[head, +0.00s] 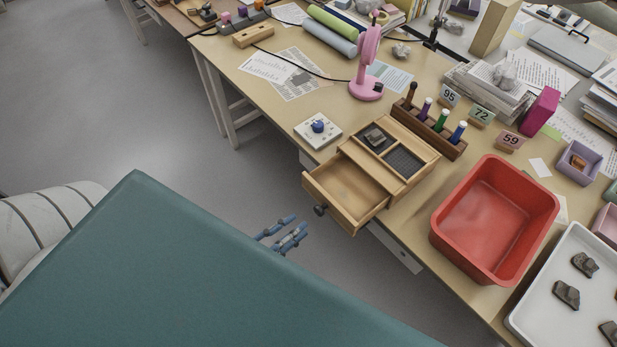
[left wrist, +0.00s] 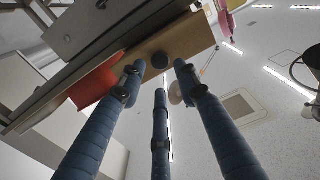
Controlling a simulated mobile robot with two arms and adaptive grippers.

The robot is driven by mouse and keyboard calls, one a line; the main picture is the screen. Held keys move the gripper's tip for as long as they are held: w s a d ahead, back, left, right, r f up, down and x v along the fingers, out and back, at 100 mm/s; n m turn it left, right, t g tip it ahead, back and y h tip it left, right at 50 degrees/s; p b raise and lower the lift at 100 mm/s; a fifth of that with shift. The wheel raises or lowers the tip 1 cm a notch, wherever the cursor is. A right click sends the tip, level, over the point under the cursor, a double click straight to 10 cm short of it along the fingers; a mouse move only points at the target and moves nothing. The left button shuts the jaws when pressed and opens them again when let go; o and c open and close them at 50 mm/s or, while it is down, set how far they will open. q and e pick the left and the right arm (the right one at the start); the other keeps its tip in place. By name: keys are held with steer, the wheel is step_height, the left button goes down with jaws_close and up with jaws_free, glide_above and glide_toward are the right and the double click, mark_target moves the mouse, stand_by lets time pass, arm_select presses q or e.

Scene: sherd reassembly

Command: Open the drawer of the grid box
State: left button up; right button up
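The wooden grid box (head: 421,160) stands at the table's front edge, with a dark sherd (head: 375,137) in one top compartment and a dark mesh-like lining in another. Its drawer (head: 347,187) is pulled out over the edge and looks empty. The dark round knob (head: 320,210) is on the drawer front; the knob also shows in the left wrist view (left wrist: 160,60). My left gripper (head: 290,232) is below and left of the knob, apart from it. Its blue fingers (left wrist: 158,80) are spread and empty, pointing toward the drawer front. My right gripper is in neither view.
A red tub (head: 490,215) stands right of the box, and a white tray (head: 527,318) with sherds lies beyond it. A rack of tools (head: 432,130) is behind the box. A small white pad with a blue knob (head: 318,127) is left of it. Open floor lies before the table.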

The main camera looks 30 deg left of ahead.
arm_select(q)
steer(key=v, duration=0.5)
steer(key=shift+s+a, duration=0.1)
steer(key=shift+s, duration=0.1)
steer(key=s+a+f+n+g+y, duration=0.1)
steer(key=s+f+g+y, duration=0.25)
steer(key=f, duration=1.05)
steer(key=s+a+f+n+g+y, duration=0.15)
steer(key=f+g, duration=0.35)
steer(key=f, duration=1)
steer(key=s+d+f+g, duration=0.1)
steer(key=s+f+g, duration=0.2)
steer(key=s+f, duration=0.2)
steer(key=s+d+f+g+y, duration=0.1)
steer(key=s+f+g, duration=0.3)
steer(key=s, duration=0.6)
step_height(320, 180, down, 2)
steer(key=shift+s+d+f+m, duration=0.15)
steer(key=shift+s+m, duration=0.1)
steer(key=shift+m, duration=0.2)
